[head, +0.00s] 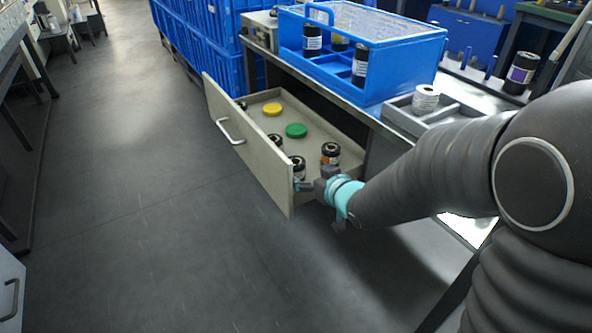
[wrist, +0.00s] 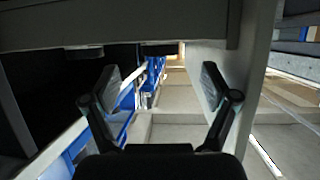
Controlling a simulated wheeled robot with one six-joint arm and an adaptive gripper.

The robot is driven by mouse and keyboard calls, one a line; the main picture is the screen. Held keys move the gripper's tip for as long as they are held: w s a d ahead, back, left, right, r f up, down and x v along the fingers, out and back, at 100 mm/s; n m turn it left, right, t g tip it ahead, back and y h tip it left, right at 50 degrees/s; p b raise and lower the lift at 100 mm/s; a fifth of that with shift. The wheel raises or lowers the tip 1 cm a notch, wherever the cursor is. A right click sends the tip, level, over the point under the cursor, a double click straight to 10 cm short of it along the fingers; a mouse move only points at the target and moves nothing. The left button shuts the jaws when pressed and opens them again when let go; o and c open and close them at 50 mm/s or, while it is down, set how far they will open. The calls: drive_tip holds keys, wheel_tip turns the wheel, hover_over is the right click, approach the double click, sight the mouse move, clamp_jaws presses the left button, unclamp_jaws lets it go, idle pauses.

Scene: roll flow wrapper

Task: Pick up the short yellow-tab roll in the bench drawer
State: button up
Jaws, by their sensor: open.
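The bench drawer (head: 250,152) stands pulled open in the head view. It holds a flat yellow round piece (head: 272,109), a green one (head: 296,130) and several short black rolls. One roll (head: 330,153) with an orange-brown label stands toward the right end, and another (head: 298,167) is close behind the front panel. I cannot make out which roll has a yellow tab. My gripper (head: 310,185) is at the drawer's near right corner, apart from the rolls as far as I can tell. In the wrist view my gripper (wrist: 160,88) has its fingers spread with nothing between them.
A blue bin (head: 385,80) with black rolls stands on the bench above the drawer. A grey tray (head: 440,122) holding a white roll (head: 425,99) is to its right. Blue crates (head: 205,50) are behind. The floor left of the drawer is clear.

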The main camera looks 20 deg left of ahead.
sight(300, 169)
drive_tip(key=shift+x, duration=4.2)
drive_tip(key=c, duration=1.3)
drive_tip(key=shift+c, duration=0.2)
drive_tip(key=shift+r, duration=0.1)
